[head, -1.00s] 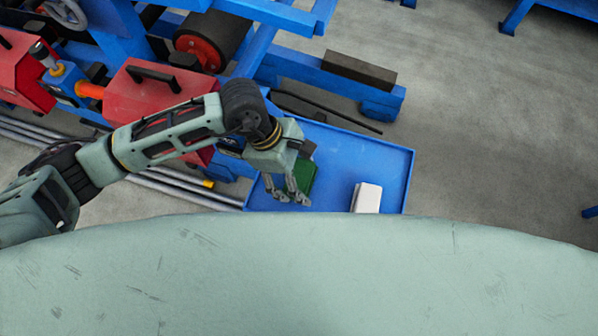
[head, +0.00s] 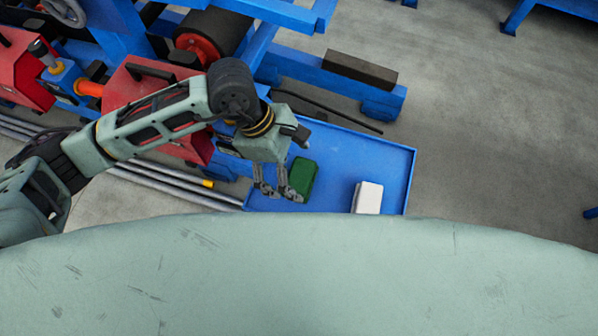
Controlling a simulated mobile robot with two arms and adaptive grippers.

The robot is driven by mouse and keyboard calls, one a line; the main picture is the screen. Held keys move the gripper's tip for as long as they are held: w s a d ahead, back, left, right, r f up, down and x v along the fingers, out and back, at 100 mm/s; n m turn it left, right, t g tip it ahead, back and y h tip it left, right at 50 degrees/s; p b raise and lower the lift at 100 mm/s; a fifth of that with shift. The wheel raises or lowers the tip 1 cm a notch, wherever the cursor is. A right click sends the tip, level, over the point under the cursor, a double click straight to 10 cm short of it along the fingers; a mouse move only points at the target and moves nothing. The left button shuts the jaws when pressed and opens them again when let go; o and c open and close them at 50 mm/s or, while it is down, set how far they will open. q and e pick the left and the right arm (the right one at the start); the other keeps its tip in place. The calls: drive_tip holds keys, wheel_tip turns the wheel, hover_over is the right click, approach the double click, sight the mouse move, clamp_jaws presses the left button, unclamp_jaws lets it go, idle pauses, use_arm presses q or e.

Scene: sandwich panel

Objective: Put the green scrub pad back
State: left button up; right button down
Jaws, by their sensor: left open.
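The green scrub pad (head: 303,176) lies on the blue tray (head: 345,150), towards its left side. My left gripper (head: 278,194) is open, just left of the pad, with its fingers pointing down at the tray's front left. The right fingers come close to the pad's left edge; I cannot tell whether they touch it. Nothing shows between the fingers. My right gripper is not in view.
A white block (head: 367,197) stands on the tray to the right of the pad. A thin black rod (head: 330,112) lies along the tray's back edge. Red and blue machinery (head: 150,90) stands behind my left arm. The tray's middle is clear.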

use_arm(q)
drive_tip(key=b+v, duration=0.1)
drive_tip(key=v, duration=0.7)
drive_tip(key=shift+a+r+b, duration=0.15)
drive_tip(key=shift+r+b, duration=0.15)
drive_tip(key=shift+r, duration=0.05)
